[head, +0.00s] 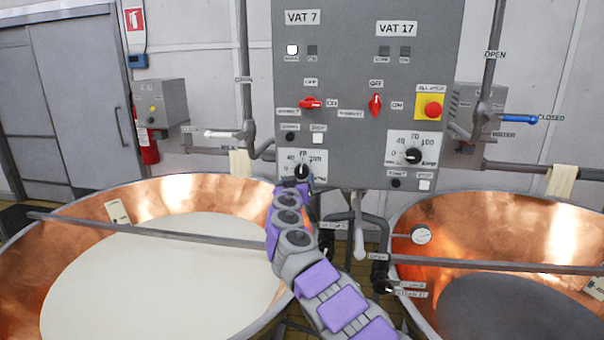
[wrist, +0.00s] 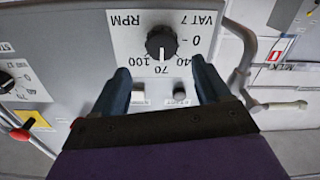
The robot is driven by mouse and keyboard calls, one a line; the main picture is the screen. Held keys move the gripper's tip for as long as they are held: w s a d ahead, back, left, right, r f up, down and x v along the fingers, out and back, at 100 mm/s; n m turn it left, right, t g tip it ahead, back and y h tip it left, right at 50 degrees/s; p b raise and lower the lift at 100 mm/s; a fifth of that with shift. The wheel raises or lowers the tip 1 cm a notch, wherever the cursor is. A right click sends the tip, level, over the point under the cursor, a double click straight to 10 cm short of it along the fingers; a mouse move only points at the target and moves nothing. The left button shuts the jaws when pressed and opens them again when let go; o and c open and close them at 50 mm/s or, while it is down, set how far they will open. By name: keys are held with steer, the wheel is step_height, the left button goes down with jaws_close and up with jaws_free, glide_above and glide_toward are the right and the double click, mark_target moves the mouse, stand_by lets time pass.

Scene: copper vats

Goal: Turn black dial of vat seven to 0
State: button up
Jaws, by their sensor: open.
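The black dial of vat seven (head: 302,171) sits on a white RPM scale plate low on the left half of the grey panel. In the wrist view the picture is upside down, and the dial (wrist: 161,42) stands ahead, slightly beyond my open fingertips. Its pale mark seems to point toward 70; the 0 is to its right in that view. My gripper (wrist: 160,66) is open, with one dark finger on each side of the space below the dial. Nothing is between the fingers.
Vat 17's black dial (head: 413,155) is at the panel's right. Red switches (head: 310,103) sit above.

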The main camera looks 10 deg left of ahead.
mark_target(301, 173)
steer(key=shift+w+a+f+p, duration=0.1)
steer(key=shift+w+a+p, duration=0.05)
steer(key=shift+w+a, duration=0.35)
steer(key=shift+w+a+p, duration=0.15)
steer(key=shift+w+a, duration=0.1)
steer(key=shift+w, duration=0.35)
steer(key=shift+w+d, duration=0.45)
steer(key=shift+w, duration=0.1)
steer(key=shift+w+d+p, duration=0.3)
steer(key=shift+w+p, duration=0.2)
steer(key=shift+w, duration=0.1)
steer(key=shift+w+p, duration=0.3)
steer(key=shift+p, duration=0.05)
steer(key=shift+w+a+p, duration=0.15)
steer(key=shift+w+p, duration=0.3)
steer(key=shift+w+a+f+p, duration=0.1)
steer(key=shift+w+a+p, duration=0.2)
steer(key=shift+w+p, duration=0.25)
steer(key=shift+w+d, duration=0.15)
steer(key=shift+d, duration=0.35)
